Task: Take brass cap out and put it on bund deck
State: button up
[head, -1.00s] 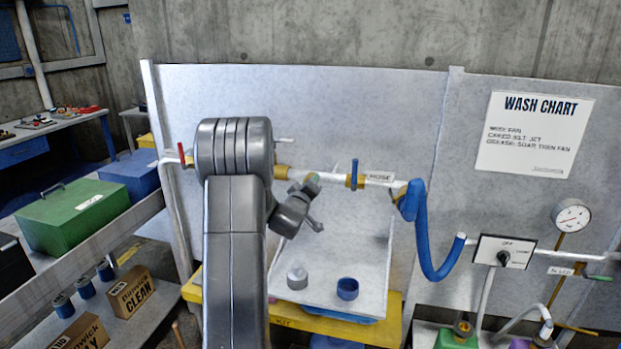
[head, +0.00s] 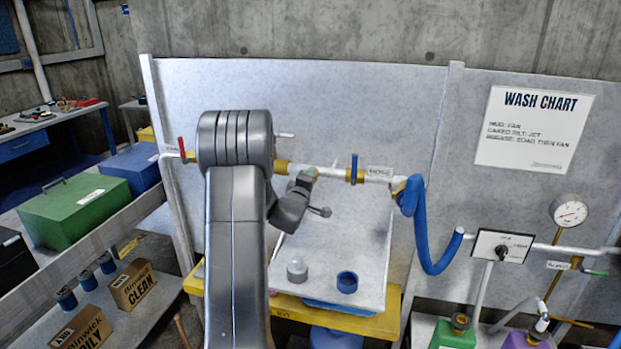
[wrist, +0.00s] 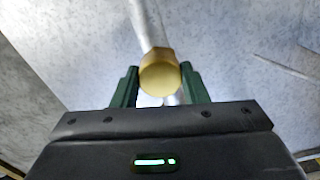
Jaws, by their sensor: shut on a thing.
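The brass cap (wrist: 160,76) shows in the wrist view as a gold, faceted piece between the two green fingers of my gripper (wrist: 158,88). The gripper is shut on it. A pale pipe runs behind the cap; I cannot tell whether the two touch. In the head view my gripper (head: 311,172) is at the white pipe, between a brass fitting and the hose valve, and the cap is hidden there. Below it is a pale deck (head: 335,245) with a yellow rim, likely the bund deck.
A grey cup (head: 297,272) and a blue cup (head: 347,282) stand on the deck's front part. A blue-handled valve (head: 354,169) and a blue hose (head: 415,225) are to the right of my gripper. The deck's middle is clear.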

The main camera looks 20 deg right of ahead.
jog(key=n, duration=0.5)
dwell(0.4)
jog(key=o, duration=1.1)
jog(key=shift+c, duration=0.5)
